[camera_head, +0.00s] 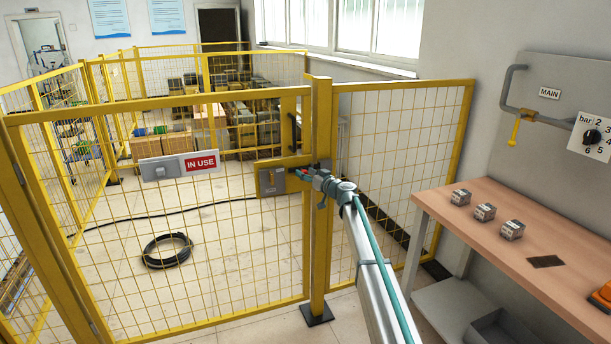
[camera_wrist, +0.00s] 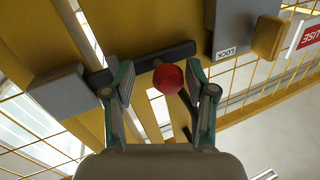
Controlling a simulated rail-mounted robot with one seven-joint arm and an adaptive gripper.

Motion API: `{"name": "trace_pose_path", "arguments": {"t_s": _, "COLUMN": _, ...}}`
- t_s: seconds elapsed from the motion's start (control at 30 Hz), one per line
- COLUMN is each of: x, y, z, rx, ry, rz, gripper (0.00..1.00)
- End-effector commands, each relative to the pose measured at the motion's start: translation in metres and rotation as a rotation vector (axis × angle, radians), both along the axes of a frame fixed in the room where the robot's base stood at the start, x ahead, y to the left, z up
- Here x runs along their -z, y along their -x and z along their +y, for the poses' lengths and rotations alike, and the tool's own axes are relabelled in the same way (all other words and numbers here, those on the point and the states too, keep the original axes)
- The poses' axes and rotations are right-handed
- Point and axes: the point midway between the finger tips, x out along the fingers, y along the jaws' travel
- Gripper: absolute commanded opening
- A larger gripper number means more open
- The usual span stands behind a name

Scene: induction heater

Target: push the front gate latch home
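The front gate (camera_head: 150,102) is a yellow mesh gate that stands in line with its post (camera_head: 320,140). In the wrist view the latch is a dark bar (camera_wrist: 183,50) with a red ball knob (camera_wrist: 168,78). The bar's left end reaches toward a grey block (camera_wrist: 60,92); I cannot tell whether it enters it. My gripper (camera_wrist: 161,84) is open, with one finger on each side of the knob and gaps visible on both sides. In the head view my gripper (camera_head: 319,180) is at the latch and partly hides it.
A box (camera_wrist: 236,24) marked LOCK is beside the bar; it also shows in the head view (camera_head: 271,182). An IN USE sign (camera_head: 201,163) hangs on the gate. A wooden bench (camera_head: 480,235) with small blocks stands at right. A black hose coil (camera_head: 167,251) lies behind the mesh.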

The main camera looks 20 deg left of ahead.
Motion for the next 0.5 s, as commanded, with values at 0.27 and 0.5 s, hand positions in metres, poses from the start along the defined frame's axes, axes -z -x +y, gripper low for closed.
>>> {"name": "trace_pose_path", "arguments": {"t_s": 0.27, "x": 0.0, "y": 0.002, "z": 0.0, "rx": -0.003, "ry": 0.0, "rz": 0.0, "gripper": 0.56}}
{"name": "trace_pose_path", "arguments": {"t_s": 0.5, "x": 0.001, "y": 0.013, "z": -0.015, "rx": -0.003, "ry": 0.0, "rz": 0.0, "gripper": 0.56}}
